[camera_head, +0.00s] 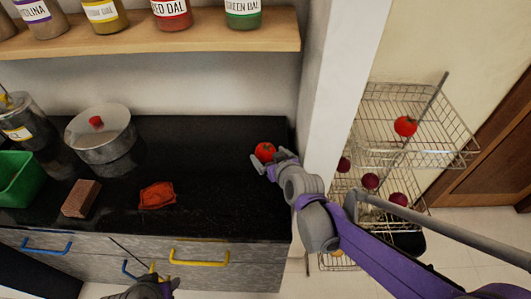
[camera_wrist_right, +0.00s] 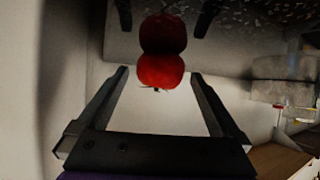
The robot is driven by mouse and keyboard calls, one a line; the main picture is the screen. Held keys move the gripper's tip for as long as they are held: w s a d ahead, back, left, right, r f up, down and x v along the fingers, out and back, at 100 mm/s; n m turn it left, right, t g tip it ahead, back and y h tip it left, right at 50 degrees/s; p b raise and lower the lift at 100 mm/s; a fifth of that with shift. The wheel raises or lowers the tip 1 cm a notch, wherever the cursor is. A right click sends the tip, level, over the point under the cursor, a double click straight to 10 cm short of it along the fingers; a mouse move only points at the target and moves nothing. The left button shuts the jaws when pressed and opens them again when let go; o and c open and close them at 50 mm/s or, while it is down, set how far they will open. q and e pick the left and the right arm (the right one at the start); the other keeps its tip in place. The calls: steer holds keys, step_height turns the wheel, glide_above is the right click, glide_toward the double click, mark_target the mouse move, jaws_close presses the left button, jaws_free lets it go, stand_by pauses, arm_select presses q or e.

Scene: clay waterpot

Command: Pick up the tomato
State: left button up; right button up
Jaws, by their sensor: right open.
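A red tomato (camera_head: 265,151) sits on the black counter (camera_head: 225,180), near its right end. My right gripper (camera_head: 268,164) is open right at the tomato, coming from the lower right. In the right wrist view the tomato (camera_wrist_right: 160,71) appears between the tips of the open fingers (camera_wrist_right: 159,76), with a gap on each side. That view looks upside down, and a second red shape above the tomato looks like its reflection in the glossy counter. My left gripper (camera_head: 152,280) is at the bottom edge, partly cut off, and its opening is unclear.
A white wall edge (camera_head: 335,90) stands just right of the tomato. A wire rack (camera_head: 440,150) beyond it holds another tomato (camera_head: 405,126) and several dark red items. A red packet (camera_head: 157,195), a brown block (camera_head: 81,198) and a lidded pot (camera_head: 101,140) are on the counter.

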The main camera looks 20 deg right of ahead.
mark_target(268, 154)
steer(key=x, duration=0.3)
steer(key=shift+w, duration=0.25)
steer(key=shift+c, duration=0.3)
steer(key=c, duration=1.3)
steer(key=shift+o, duration=0.2)
steer(key=shift+r, duration=0.1)
step_height(268, 154, up, 10)
steer(key=shift+p, duration=1.1)
